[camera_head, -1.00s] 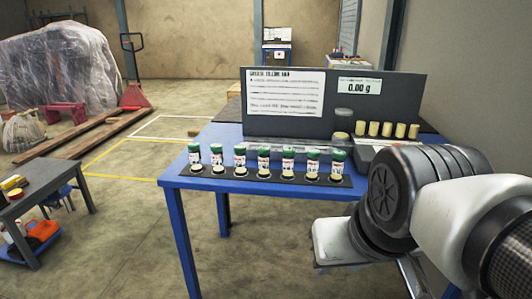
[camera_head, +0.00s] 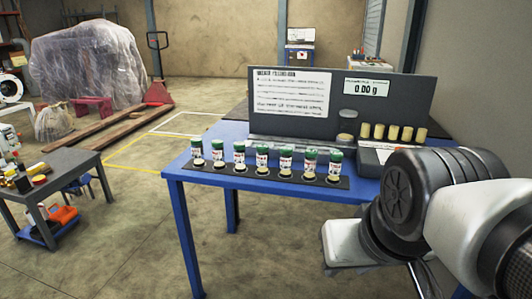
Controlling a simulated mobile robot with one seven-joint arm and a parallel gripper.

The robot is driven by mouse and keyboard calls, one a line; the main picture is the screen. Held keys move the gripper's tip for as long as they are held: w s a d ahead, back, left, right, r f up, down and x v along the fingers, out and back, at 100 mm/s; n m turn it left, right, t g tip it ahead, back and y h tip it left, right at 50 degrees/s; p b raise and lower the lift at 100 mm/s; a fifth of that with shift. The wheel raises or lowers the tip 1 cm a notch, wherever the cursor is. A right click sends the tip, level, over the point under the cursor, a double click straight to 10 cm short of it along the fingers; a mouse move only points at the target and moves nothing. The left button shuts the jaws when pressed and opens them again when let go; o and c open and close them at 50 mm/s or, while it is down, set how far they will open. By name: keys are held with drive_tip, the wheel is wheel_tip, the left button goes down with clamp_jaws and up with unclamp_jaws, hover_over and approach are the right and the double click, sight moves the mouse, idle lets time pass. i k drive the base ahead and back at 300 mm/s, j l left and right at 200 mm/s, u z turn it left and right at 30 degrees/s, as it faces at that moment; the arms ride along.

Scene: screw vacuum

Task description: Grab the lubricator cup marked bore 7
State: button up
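Several lubricator cups with green caps, white labels and pale bases stand upright in a row on a black strip (camera_head: 222,176) near the front of a blue table (camera_head: 176,184). The row runs from the leftmost cup (camera_head: 197,150) to the rightmost cup (camera_head: 335,165). The labels are too small to read, so I cannot tell which cup is marked bore 7. My arm enters from the right, in front of the table's right part. No gripper fingers can be made out, and no cup is seen to be held.
A dark panel (camera_head: 345,120) with a printed sheet (camera_head: 292,93) and a 0.00 g display (camera_head: 367,88) stands behind the cups. Several pale cylinders (camera_head: 392,132) stand at its right. A grey side table (camera_head: 58,169) is at the left. The floor between the tables is clear.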

sight(311, 155)
drive_tip(key=i+j, duration=0.15)
drive_tip(key=i, duration=0.55)
drive_tip(key=i+j, duration=0.15)
drive_tip(key=i, duration=0.5)
